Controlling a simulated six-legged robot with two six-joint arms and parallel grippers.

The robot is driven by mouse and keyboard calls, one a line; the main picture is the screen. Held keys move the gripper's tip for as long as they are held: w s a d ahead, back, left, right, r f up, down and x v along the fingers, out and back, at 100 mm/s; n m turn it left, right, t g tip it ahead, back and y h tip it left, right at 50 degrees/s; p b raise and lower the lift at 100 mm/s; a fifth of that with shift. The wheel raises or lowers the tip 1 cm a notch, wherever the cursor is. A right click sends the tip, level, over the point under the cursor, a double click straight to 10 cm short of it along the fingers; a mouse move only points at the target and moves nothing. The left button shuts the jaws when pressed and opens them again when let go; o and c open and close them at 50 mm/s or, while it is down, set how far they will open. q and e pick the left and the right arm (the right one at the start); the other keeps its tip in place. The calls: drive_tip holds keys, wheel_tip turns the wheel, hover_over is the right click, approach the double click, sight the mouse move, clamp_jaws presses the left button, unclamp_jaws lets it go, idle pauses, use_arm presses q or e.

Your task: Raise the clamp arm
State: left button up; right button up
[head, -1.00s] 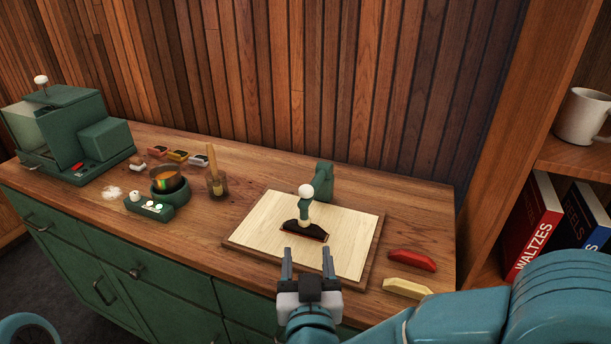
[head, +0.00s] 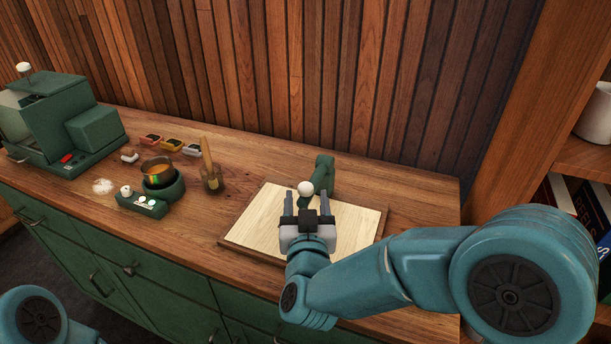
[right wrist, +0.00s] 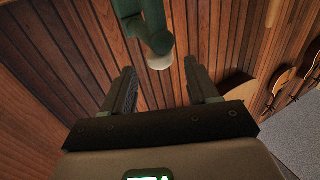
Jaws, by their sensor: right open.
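The green clamp (head: 323,178) stands at the back edge of a pale wooden board (head: 358,222). Its arm reaches forward over the board and carries a white ball knob (head: 306,188). My right gripper (head: 307,201) is open, with its fingertips at either side of the knob in the head view. In the right wrist view the white knob (right wrist: 160,62) and green clamp arm (right wrist: 148,25) show beyond the gap between the open fingers (right wrist: 160,80). The front of the board and the dark piece under the clamp are hidden by my gripper. My left gripper is out of view.
A green machine (head: 65,130) stands at the counter's left. A pot (head: 160,172) on a green base, a jar with a wooden handle (head: 210,170) and small coloured blocks (head: 172,145) are left of the board. A wooden shelf (head: 575,157) stands right. The wall is close behind.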

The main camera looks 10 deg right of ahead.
sight(315, 185)
drive_tip(key=w, duration=0.3)
drive_tip(key=w+d+p, duration=0.1)
drive_tip(key=w, duration=0.2)
drive_tip(key=shift+w+d+r, duration=0.1)
drive_tip(key=shift+w, duration=0.15)
clamp_jaws()
